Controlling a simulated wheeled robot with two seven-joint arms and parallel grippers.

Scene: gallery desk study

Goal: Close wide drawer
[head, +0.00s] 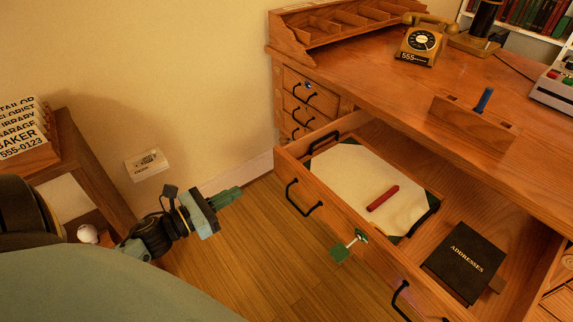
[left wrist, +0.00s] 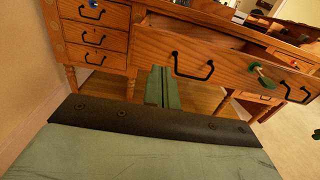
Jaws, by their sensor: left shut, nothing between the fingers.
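The wide drawer (head: 335,228) of the wooden desk is pulled far out in the head view. Its front has black handles, one at the left (head: 303,199), and a key with a green tag (head: 341,251) in the lock. My left gripper (head: 232,196) is shut and empty, left of the drawer front and apart from it. In the left wrist view the shut fingers (left wrist: 163,88) point toward the desk, just below and left of the drawer front (left wrist: 228,68) and its near handle (left wrist: 193,66). My right gripper is not in view.
Inside the drawer lie a cream pad (head: 350,180) with dark corners, a red stick (head: 383,198) and a black address book (head: 463,262). Small side drawers (head: 300,93) are left of it. A side table (head: 85,160) stands at the left. Floor (head: 235,260) before the drawer is clear.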

